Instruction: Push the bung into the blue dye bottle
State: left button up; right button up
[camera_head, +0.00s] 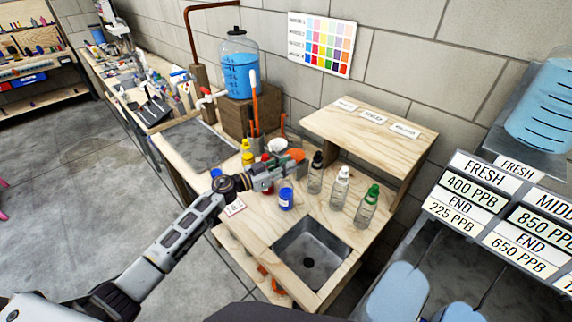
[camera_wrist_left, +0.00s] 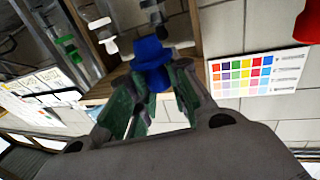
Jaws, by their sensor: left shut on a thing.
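The blue dye bottle (camera_head: 286,198), a small blue bottle with a pale label, stands on the wooden bench just below my left gripper (camera_head: 288,165). In the left wrist view, which is upside down, the green fingers of my left gripper (camera_wrist_left: 155,105) are shut on a small blue piece, apparently the bung (camera_wrist_left: 158,78). More blue, apparently the bottle (camera_wrist_left: 150,48), lines up with it past the fingertips. I cannot tell whether bung and bottle touch or how deep the bung sits. My right gripper is not in view.
Black-capped (camera_head: 315,172), white-capped (camera_head: 339,188) and green-capped (camera_head: 367,206) bottles stand to the right. A red bottle (camera_head: 267,160) and a yellow one (camera_head: 246,152) stand behind my gripper. A steel sink (camera_head: 311,254) is in front, and a wooden shelf (camera_head: 365,135) is at the back right.

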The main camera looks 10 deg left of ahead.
pick_arm(q)
jog(key=shift+p, duration=0.4)
dwell(0.8)
jog(key=shift+f, duration=0.65)
dwell(1.0)
jog(key=shift+f, duration=0.25)
dwell(0.9)
jog(key=shift+f+p, duration=0.1)
jog(key=shift+p, duration=0.45)
dwell(0.7)
jog(key=o, duration=0.9)
jog(key=shift+c, duration=0.2)
jog(key=shift+o, duration=0.3)
jog(key=o, duration=0.4)
